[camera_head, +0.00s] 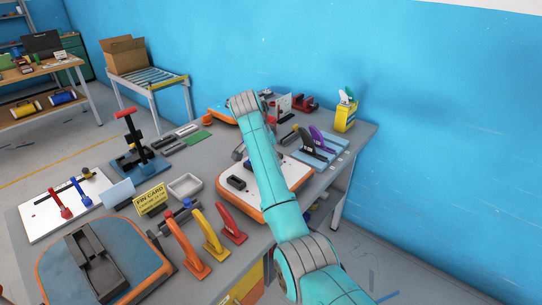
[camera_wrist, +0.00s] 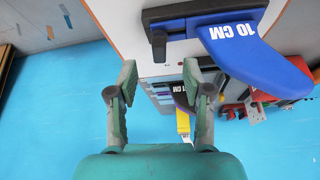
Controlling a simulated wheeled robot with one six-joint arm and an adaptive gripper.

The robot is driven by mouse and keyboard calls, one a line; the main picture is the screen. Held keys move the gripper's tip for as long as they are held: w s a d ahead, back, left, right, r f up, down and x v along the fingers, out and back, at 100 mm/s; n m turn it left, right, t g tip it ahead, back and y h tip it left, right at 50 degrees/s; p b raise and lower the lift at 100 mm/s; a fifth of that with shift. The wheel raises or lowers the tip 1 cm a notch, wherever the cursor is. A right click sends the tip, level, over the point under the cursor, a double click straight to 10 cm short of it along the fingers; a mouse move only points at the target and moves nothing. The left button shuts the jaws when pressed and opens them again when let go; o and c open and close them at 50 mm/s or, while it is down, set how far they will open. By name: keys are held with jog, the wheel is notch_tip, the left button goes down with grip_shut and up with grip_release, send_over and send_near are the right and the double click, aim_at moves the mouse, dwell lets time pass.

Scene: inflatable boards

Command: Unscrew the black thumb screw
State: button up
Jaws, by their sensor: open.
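In the wrist view a black thumb screw (camera_wrist: 159,46) stands at the end of a dark grey fin box (camera_wrist: 190,18) on a white board (camera_wrist: 115,20). A blue fin (camera_wrist: 245,50) marked "10 CM" sits in the box. My gripper (camera_wrist: 159,70) is open and empty. Its two fingers lie either side of the screw's line in the picture, apart from it. In the head view the white board with orange rim (camera_head: 262,213) lies on the table, partly behind my arm.
Black and purple fins (camera_head: 322,138) stand on a blue mat right of the board. A yellow box (camera_head: 345,116) stands behind them. Orange, yellow and red fins (camera_head: 208,240) and a sign (camera_head: 151,198) stand at the left. A blue wall (camera_head: 430,130) rises behind.

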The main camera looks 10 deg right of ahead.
jog(key=shift+f, duration=1.85)
jog(key=c, duration=0.9)
grip_shut()
jog(key=n+t, duration=0.1)
jog(key=n, duration=0.2)
jog(key=shift+y, duration=0.4)
jog(key=shift+s+d+n, duration=0.1)
jog(key=shift+n, duration=0.2)
